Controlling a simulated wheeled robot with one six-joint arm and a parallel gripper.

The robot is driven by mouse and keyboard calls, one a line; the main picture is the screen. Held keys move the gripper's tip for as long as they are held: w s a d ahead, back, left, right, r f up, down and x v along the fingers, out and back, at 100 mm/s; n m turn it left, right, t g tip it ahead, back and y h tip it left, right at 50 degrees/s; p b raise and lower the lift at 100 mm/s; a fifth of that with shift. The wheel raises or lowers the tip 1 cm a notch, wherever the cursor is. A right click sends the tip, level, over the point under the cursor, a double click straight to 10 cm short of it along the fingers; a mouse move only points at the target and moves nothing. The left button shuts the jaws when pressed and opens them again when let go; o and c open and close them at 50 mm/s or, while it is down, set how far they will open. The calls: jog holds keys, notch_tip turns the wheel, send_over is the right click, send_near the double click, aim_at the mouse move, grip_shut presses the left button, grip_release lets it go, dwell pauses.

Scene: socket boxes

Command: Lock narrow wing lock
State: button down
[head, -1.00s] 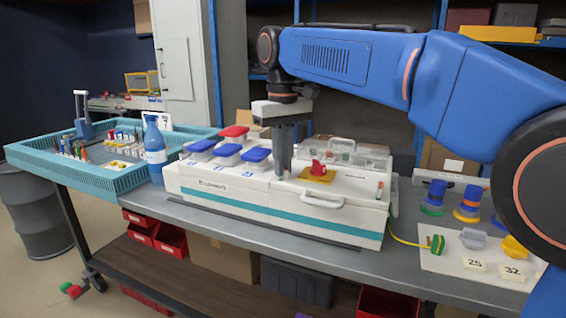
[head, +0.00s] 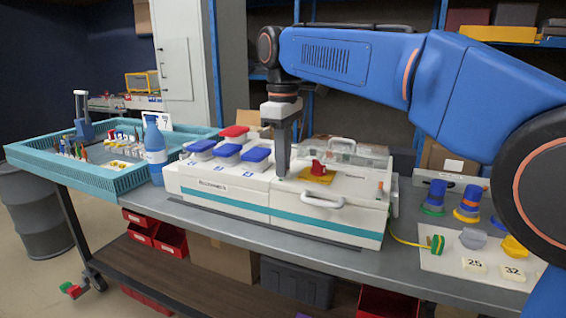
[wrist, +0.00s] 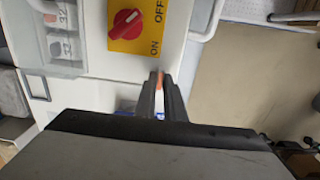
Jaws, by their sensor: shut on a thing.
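My gripper (head: 281,178) points straight down at the top of the white socket box (head: 330,222), just left of the red rotary switch. In the wrist view, its two fingers (wrist: 162,77) are close together, shut on a small thin piece. This is where the narrow wing lock would be, but the fingers hide nearly all of it, so its angle cannot be told. An orange sliver shows between the fingertips. The red switch (wrist: 126,22) sits on a yellow plate marked ON and OFF, beside the fingers and apart from them.
Blue-lidded sockets (head: 227,151) and a red-lidded one (head: 234,131) stand left of my gripper. A white handle (head: 322,200) sticks out at the box front. A clear cover (head: 352,152) lies behind. A blue bottle (head: 154,150) and teal tray (head: 110,182) are at left.

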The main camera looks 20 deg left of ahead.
dwell(0.4)
jog(key=c, duration=1.8)
grip_release()
jog(key=shift+c, duration=0.2)
notch_tip(320, 180, up, 12)
